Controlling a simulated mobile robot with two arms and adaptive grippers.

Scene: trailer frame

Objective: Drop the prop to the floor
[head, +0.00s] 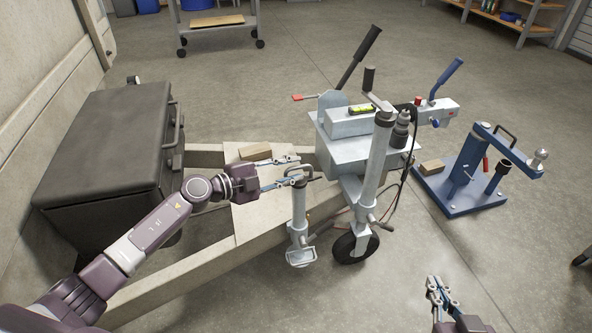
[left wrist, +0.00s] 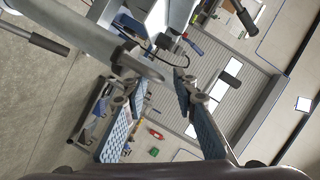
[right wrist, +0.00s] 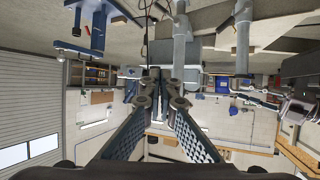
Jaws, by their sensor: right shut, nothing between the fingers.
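The prop (head: 299,215) is an upright grey metal tube with a small handle at its top and a square foot plate at its bottom. It stands at the near side of the trailer frame. Whether its foot touches the floor is unclear. My left gripper (head: 303,165) is open at the prop's top, its fingertips beside the handle. I cannot tell if they touch it. In the left wrist view a grey tube (left wrist: 85,38) crosses in front of one finger. My right gripper (head: 437,284) is shut and empty, low at the right, away from the prop.
The jockey wheel (head: 357,245) stands just right of the prop, under the grey hitch box (head: 345,150). A black toolbox (head: 100,150) sits on the frame at left. A blue stand (head: 462,185) is at right. Front floor is clear.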

